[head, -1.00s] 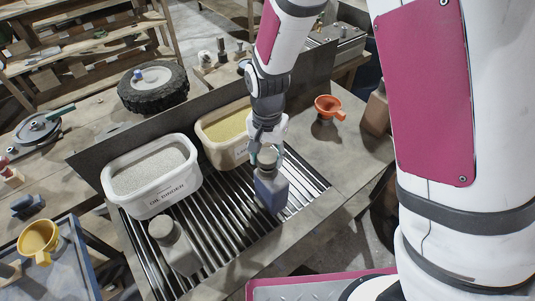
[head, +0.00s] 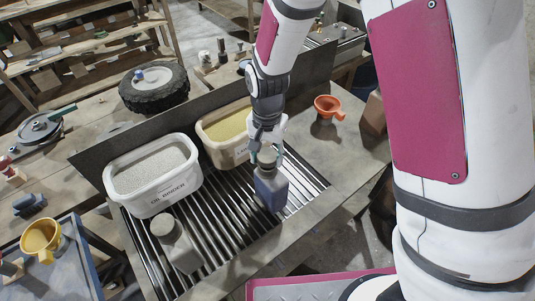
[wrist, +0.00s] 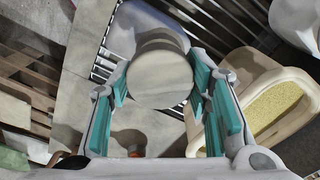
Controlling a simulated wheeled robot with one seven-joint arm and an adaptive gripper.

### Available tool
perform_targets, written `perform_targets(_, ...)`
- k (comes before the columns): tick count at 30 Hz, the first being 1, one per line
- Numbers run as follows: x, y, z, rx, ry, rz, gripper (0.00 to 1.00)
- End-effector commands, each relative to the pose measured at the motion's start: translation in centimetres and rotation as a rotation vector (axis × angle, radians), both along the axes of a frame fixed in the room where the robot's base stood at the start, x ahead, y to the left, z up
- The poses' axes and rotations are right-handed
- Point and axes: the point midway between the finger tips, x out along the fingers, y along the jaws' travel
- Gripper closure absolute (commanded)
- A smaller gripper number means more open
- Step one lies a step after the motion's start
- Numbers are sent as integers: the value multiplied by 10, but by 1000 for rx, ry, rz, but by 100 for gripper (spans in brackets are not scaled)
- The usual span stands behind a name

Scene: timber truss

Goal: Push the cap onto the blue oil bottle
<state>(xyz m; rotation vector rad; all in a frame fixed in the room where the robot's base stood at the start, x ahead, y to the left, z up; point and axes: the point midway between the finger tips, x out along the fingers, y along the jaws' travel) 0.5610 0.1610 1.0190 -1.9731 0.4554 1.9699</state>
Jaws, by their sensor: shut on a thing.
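The blue oil bottle (head: 271,191) stands upright on the slatted metal grate. The round grey cap (head: 267,157) sits at its top, between my fingers. My gripper (head: 266,150) comes down from above and is shut on the cap. In the wrist view the cap (wrist: 160,77) shows its flat top between the teal finger pads, with the bottle's shoulder (wrist: 147,25) behind it. The neck is hidden by the cap, so I cannot tell how far down the cap sits.
A second, grey capped bottle (head: 176,245) stands on the grate (head: 222,230) at front left. A white oil binder tub (head: 150,190) and a tub of yellow granules (head: 225,148) stand behind. An orange funnel (head: 328,108) is at right. A raised metal back panel (head: 120,143) borders the bench.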

Motion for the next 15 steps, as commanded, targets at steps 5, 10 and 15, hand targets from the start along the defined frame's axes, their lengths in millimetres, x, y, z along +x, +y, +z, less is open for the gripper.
perform_targets(5, 0, 0, 0, 0, 0, 0, 71)
perform_targets(10, 0, 0, -3, 0, 1, 0, 71)
perform_targets(15, 0, 0, -7, 0, 1, 0, 71)
